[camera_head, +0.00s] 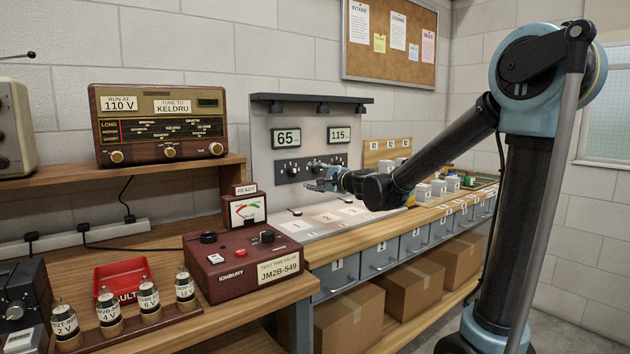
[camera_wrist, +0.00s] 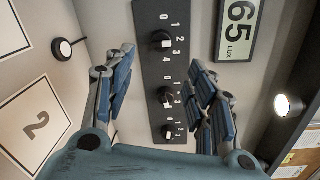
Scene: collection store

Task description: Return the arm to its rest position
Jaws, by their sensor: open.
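My gripper (camera_head: 322,180) is stretched out in front of the grey lit panel at the back of the bench in the head view. In the wrist view my gripper (camera_wrist: 165,95) has its two blue fingers apart, with nothing between them. A dark switch strip (camera_wrist: 166,60) with several knobs shows behind and between the fingers. In the head view this strip (camera_head: 309,165) sits under two displays, reading 65 (camera_head: 286,139) and 115 (camera_head: 339,134). I cannot tell whether a finger touches a knob.
A red tester (camera_head: 240,264) stands left of the panel, near several labelled tubes (camera_head: 109,310) and a red tray (camera_head: 121,280). A radio (camera_head: 160,125) stands on the shelf. White numbered pads (camera_head: 327,218) lie below my gripper. Small white boxes (camera_head: 424,191) stand right. A hood (camera_head: 312,98) overhangs the panel.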

